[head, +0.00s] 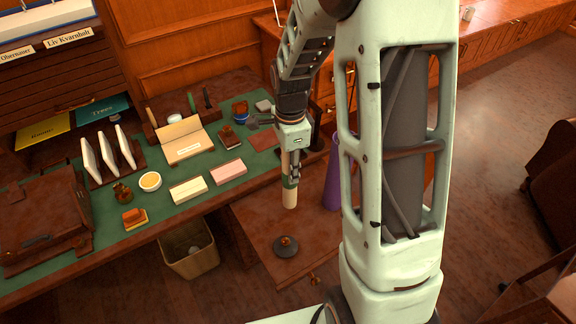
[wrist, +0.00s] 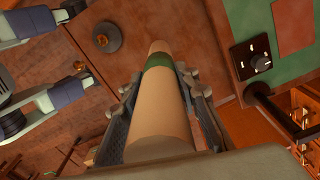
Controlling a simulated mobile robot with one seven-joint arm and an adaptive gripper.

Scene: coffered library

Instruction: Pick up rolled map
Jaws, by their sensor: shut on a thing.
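The rolled map (head: 289,197) is a tan tube with a green band. My gripper (head: 292,172) is shut on it and holds it roughly upright, in front of the desk's edge and above a lower brown surface. In the wrist view the rolled map (wrist: 160,110) runs up the middle between the fingers of my gripper (wrist: 160,95), with the green band near its far end. Part of the tube is hidden behind the fingers in the head view.
The desk (head: 150,218) has a green top with boxes, papers and small jars. A dark round object with a knob (head: 286,247) sits on the lower surface. A purple cylinder (head: 332,185) stands right of the map. A waste bin (head: 190,252) is below the desk.

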